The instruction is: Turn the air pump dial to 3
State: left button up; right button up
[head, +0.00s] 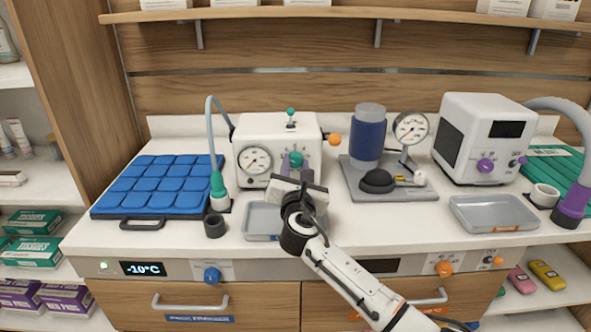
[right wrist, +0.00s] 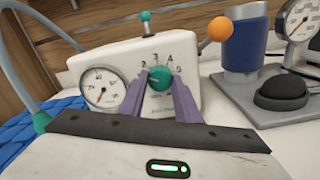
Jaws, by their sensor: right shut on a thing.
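A white box unit (head: 251,135) with a round gauge (head: 254,160) and a teal dial (head: 297,157) stands at the back, left of centre. In the right wrist view the dial (right wrist: 159,77) sits inside a printed number scale, with 3 and 4 near the top. I cannot read for sure which number it points to. My right gripper (right wrist: 160,90) is shut on the dial, its purple fingers on either side. In the head view the right gripper (head: 294,163) hides part of the unit's front. My left gripper is not in view.
A grey tray (head: 262,222) lies below the unit. A teal-topped lever (right wrist: 146,22) and an orange knob (right wrist: 219,28) stick out of the unit. A blue pad (head: 160,183) is at left; a blue cylinder on a stand (head: 367,138) and another white unit (head: 485,135) are at right.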

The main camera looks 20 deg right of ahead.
jog(key=m+b, duration=0.2)
jog(key=m, duration=0.2)
jog(key=shift+f+m, duration=0.15)
jog(key=shift+m, duration=0.15)
jog(key=m+b, duration=0.1)
jog(key=m, duration=0.2)
jog(key=shift+m+b, duration=0.3)
jog(key=shift+b, duration=0.05)
jog(key=shift+m+b, duration=0.5)
jog(key=shift+m, duration=0.5)
jog(key=shift+m+b, duration=0.3)
jog(key=shift+m, duration=0.5)
jog(key=o, duration=1.1)
